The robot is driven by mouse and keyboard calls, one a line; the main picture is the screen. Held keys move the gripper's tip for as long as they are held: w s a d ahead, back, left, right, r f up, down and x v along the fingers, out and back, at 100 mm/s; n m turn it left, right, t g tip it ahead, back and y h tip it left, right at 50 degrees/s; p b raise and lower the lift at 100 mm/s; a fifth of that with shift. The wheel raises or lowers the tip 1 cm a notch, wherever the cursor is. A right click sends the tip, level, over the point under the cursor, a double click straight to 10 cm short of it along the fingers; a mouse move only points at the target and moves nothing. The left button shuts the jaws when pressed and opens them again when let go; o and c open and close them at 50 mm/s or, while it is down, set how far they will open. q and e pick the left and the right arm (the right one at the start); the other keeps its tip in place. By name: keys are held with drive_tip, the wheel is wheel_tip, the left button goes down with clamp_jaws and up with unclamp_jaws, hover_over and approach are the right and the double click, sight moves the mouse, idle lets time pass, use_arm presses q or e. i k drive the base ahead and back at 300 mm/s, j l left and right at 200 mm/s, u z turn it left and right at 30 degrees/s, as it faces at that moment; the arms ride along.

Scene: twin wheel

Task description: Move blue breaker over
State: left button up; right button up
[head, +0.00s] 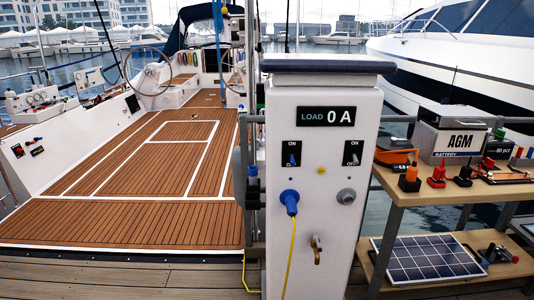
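A white power pedestal (312,120) with a dark top stands upright in the middle of the head view. On its front left is the blue breaker (292,159), a small blue lever on a black plate marked ON at the top. The lever appears to sit in the lower part of the plate, but it is too small to be sure. A second breaker (352,155) on a similar black plate is to its right, with a dark or grey lever. The display (326,116) reads LOAD 0 A. Neither gripper is in view.
A blue plug (289,199) with a yellow cable (290,255) sits below the blue breaker. A grey socket (346,196) and a brass tap (316,246) are on the same face. A wooden shelf (420,194) with a battery (452,137) and tools stands close on the right.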

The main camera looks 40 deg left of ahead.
sight(291, 156)
drive_tip(key=u, duration=1.1)
